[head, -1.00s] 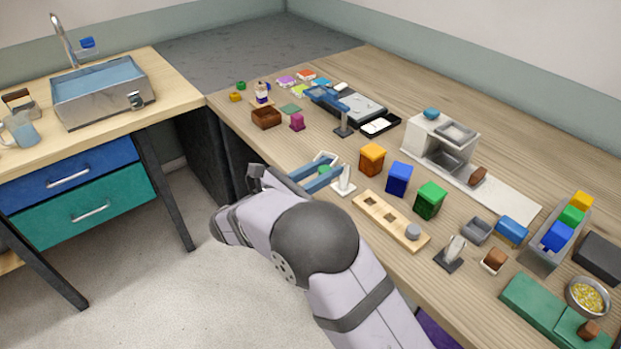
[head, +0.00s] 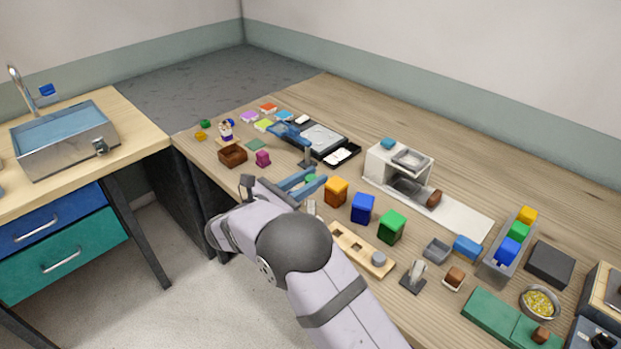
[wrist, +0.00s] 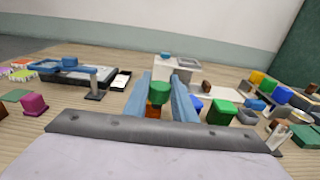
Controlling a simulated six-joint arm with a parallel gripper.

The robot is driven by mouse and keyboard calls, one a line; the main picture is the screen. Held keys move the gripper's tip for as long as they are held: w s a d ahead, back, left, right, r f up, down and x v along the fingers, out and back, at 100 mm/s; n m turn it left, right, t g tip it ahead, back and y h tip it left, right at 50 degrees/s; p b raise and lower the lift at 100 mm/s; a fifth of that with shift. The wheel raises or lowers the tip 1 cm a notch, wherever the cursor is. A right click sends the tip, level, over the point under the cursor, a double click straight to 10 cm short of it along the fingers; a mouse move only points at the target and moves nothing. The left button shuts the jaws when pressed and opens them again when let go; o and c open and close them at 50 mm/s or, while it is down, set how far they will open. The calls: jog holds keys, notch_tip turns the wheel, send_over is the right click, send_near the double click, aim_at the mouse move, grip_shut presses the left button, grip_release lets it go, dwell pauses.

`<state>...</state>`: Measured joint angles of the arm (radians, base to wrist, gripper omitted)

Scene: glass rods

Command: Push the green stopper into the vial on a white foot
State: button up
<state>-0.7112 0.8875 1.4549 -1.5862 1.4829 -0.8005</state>
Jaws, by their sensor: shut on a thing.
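My gripper (head: 302,182) has two blue fingers and is shut on the green stopper (wrist: 160,87). In the wrist view the stopper sits between the fingertips, over a partly hidden orange block. In the head view the stopper (head: 311,178) shows beside the far finger, above the wooden table. A small pale piece (head: 311,207) stands just in front of the fingers, partly hidden by my arm; I cannot tell if it is the vial on the white foot. No vial shows clearly in the wrist view.
Orange (head: 336,191), blue (head: 362,207) and green (head: 391,227) bins stand right of my gripper. A wooden holed block (head: 350,246) lies nearer. A blue-topped stand on a dark foot (head: 307,163) is just behind the fingers. A magenta block (head: 263,158) is to the left.

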jog(key=shift+f+b, duration=1.75)
jog(key=shift+f, duration=0.85)
jog(key=shift+f, duration=0.6)
jog(key=o, duration=0.7)
jog(key=shift+o, duration=0.2)
jog(key=shift+a, duration=0.1)
jog(key=v, duration=1.1)
jog(key=shift+p, duration=0.45)
jog(key=shift+r, duration=0.15)
